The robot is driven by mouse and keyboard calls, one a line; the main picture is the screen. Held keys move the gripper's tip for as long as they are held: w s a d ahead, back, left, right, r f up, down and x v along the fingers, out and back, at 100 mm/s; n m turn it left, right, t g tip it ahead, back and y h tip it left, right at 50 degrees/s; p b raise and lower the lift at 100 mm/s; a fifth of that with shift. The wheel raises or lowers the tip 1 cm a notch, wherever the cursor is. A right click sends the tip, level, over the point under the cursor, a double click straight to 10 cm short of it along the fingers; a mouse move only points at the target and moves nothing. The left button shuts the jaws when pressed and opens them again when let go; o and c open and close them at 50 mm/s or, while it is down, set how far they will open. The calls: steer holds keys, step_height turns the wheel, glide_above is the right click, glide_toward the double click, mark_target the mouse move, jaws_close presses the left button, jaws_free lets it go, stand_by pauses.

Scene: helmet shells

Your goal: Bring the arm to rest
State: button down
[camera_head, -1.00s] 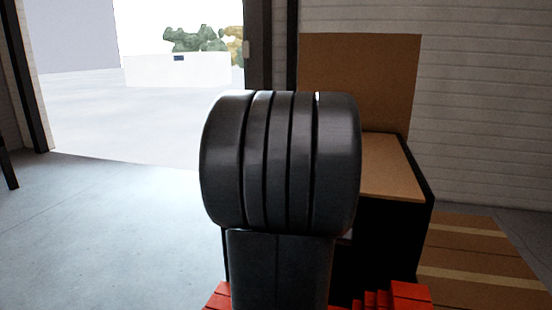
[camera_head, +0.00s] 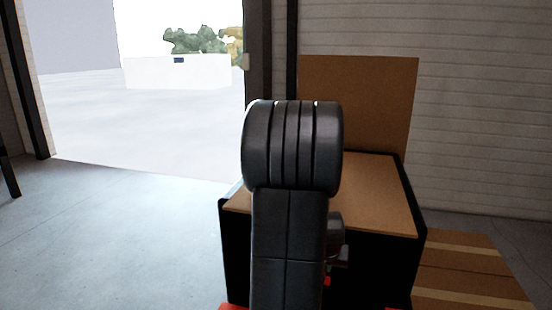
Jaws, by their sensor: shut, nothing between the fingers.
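My arm (camera_head: 288,235) stands in the lower middle of the head view, dark grey, with a thick grooved joint (camera_head: 292,147) at its top. A smaller dark part of the arm shows just right of the upright link, in front of the bench. My gripper does not show; the arm's own links may hide it. No helmet shell can be made out.
Behind the arm is a black-sided bench with a brown top (camera_head: 375,195) and an upright brown board (camera_head: 358,105) at its back. Strapped brown boxes or boards (camera_head: 470,275) lie at right. The floor (camera_head: 110,225) at left is clear, up to an open doorway.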

steer(key=shift+r+g+p, duration=0.35)
steer(key=shift+g+p, duration=0.25)
steer(key=shift+p, duration=1.9)
steer(key=shift+s+f+g+y+p, duration=0.2)
steer(key=shift+g+y+p, duration=0.2)
steer(key=shift+p, duration=0.7)
steer(key=shift+a, duration=0.15)
